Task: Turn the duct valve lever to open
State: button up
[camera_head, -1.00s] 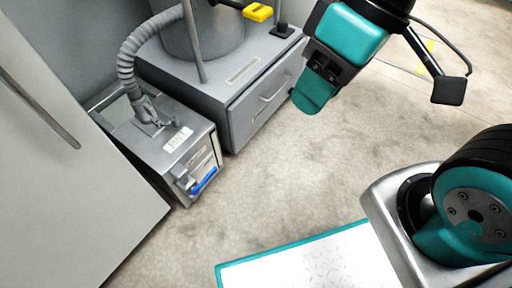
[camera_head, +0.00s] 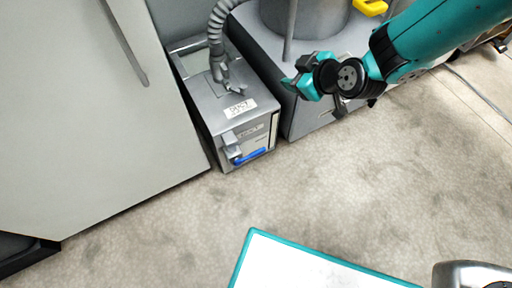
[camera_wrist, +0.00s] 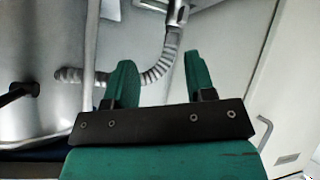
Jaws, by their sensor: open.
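A blue lever (camera_head: 249,156) sits on the front of a grey metal box (camera_head: 245,117) on the floor, and a grey ribbed hose (camera_head: 216,28) enters its top. A yellow handle (camera_head: 371,7) shows at the top edge, by the grey drum. I cannot tell for certain which one is the duct valve lever. My gripper (camera_head: 297,76) is above and right of the blue lever in the picture, apart from it. In the wrist view my gripper (camera_wrist: 159,66) is open and empty, with the hose (camera_wrist: 165,62) beyond its fingers. Neither lever shows clearly there.
A tall pale cabinet (camera_head: 90,100) stands left of the box. The grey drum (camera_head: 305,18) stands on a grey base right of it, partly behind my arm. The floor (camera_head: 330,190) before them is clear. A white panel with a teal edge (camera_head: 300,265) is at the bottom.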

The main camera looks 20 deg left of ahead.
jog(key=s+a+f+n+t+y, duration=0.1)
jog(key=a+f+n+t, duration=0.15)
jog(key=f, duration=0.85)
jog(key=n+t+y+b, duration=0.3)
jog(key=n+y+b, duration=0.1)
jog(key=n+b, duration=0.45)
send_near(259, 154)
jog(key=shift+t, duration=0.25)
jog(key=b+x, duration=0.2)
jog(key=x, duration=0.1)
jog(key=b+x, duration=0.2)
jog(key=x, duration=0.2)
jog(key=b+x, duration=0.2)
jog(key=x, duration=0.2)
jog(key=shift+w+a+f, duration=0.1)
jog(key=shift+a+f, duration=0.05)
jog(key=shift+f, duration=0.25)
jog(key=shift+w+a+r+n+b, duration=0.3)
jog(key=shift+w+a+b, duration=0.1)
jog(key=shift+a, duration=0.1)
grip_shut()
